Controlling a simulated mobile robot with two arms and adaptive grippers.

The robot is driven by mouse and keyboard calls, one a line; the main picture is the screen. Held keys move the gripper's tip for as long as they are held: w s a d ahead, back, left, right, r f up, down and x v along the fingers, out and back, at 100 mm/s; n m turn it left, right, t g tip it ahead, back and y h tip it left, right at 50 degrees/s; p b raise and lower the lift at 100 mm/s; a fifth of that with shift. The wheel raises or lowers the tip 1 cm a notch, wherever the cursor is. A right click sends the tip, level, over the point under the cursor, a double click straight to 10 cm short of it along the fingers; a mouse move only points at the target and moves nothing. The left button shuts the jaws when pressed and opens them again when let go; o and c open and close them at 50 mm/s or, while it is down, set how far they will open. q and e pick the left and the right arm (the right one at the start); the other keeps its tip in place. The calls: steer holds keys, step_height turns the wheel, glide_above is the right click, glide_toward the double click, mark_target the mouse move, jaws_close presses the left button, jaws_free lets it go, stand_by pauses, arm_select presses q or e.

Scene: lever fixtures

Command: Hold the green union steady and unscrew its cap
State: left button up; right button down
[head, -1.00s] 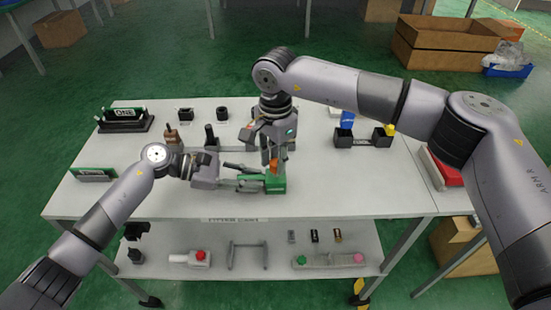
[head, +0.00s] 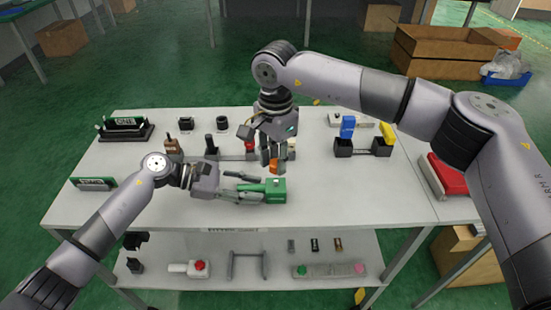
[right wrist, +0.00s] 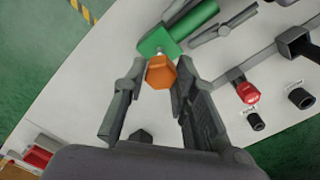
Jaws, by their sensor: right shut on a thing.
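The green union (head: 275,189) lies on the table in front of my right gripper; its block and round body show in the right wrist view (right wrist: 158,43). The orange cap (head: 274,167) is between the fingertips of my right gripper (head: 272,163), which is shut on it. The cap seems raised clear of the union, and it hides part of the block in the right wrist view (right wrist: 160,72). My left gripper (head: 250,188) has its fingers on either side of the union's body. A gap shows beside one finger, so it looks open.
A rack with a red part (right wrist: 247,92) and dark sockets stands behind the union. A black holder (head: 365,145) with blue and yellow parts is to the right. A green-labelled sign (head: 94,184) stands at left. The table front is clear.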

arm_select(q)
steer(key=shift+o, duration=1.2)
steer(key=v, duration=1.2)
